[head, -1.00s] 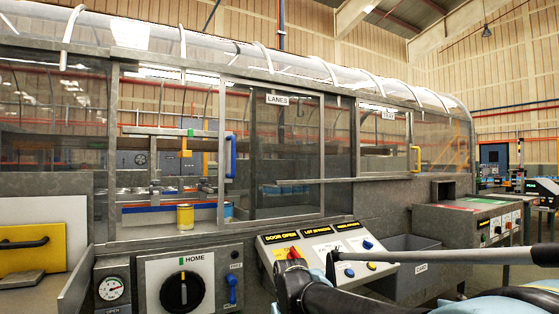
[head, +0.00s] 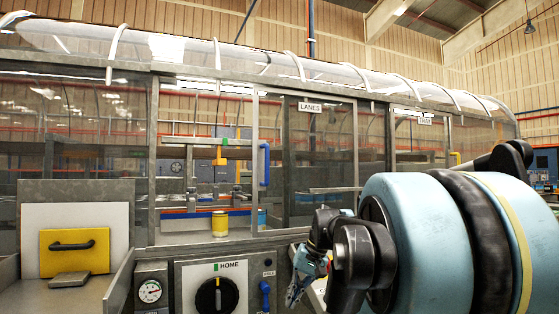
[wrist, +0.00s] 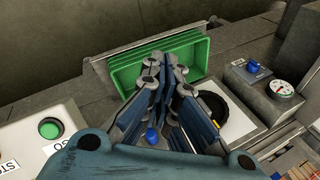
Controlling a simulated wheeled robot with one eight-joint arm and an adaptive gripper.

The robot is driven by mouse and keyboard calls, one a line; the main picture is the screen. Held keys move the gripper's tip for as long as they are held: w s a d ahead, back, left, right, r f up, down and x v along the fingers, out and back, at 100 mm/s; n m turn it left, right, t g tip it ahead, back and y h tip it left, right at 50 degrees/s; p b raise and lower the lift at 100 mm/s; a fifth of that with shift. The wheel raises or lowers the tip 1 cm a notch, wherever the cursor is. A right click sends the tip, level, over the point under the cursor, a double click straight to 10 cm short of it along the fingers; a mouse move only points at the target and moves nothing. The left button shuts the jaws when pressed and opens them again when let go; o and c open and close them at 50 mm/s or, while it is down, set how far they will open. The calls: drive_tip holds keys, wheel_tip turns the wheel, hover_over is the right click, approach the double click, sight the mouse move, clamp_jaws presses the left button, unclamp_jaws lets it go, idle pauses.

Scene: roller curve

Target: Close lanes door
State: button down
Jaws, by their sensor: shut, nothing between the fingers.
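The lanes door is a clear sliding panel (head: 306,170) under a LANES label, with a vertical blue handle (head: 264,165) on its left edge. It stands open, with a gap to its left through which a yellow can (head: 220,223) shows. My gripper (head: 292,292) is low in the head view, below and a little right of the handle and apart from it. In the wrist view my gripper (wrist: 168,72) is shut and empty, pointing toward a green bin. The handle is not seen in the wrist view.
The HOME dial (head: 216,296), a blue knob (head: 265,290) and a gauge (head: 149,291) sit below the opening. A yellow block with a black handle (head: 72,247) is at left. The wrist view shows a green bin (wrist: 195,50) and a green button (wrist: 48,128). My arm covers the lower right.

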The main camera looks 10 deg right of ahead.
sight(286, 156)
drive_tip(key=w+r+m+t+y, duration=0.1)
drive_tip(key=w+r+y, duration=0.2)
drive_tip(key=w+r, duration=0.75)
drive_tip(key=w+r+m+y, duration=0.1)
drive_tip(key=w+r+y, duration=0.45)
drive_tip(key=r, duration=0.75)
drive_tip(key=w+d+r+t+y, duration=0.1)
drive_tip(key=w+d+r+y, duration=0.1)
drive_tip(key=w+d+r, duration=0.55)
drive_tip(key=w+d+r+t+y, duration=0.2)
drive_tip(key=w+d+r, duration=0.3)
drive_tip(key=w+r, duration=0.5)
drive_tip(key=a, duration=0.4)
drive_tip(key=a+r, duration=0.1)
drive_tip(key=a, duration=0.4)
drive_tip(key=s+a, duration=0.1)
drive_tip(key=a, duration=0.3)
drive_tip(key=shift+a+r, duration=0.2)
drive_tip(key=shift+r, duration=0.2)
drive_tip(key=shift+s, duration=0.1)
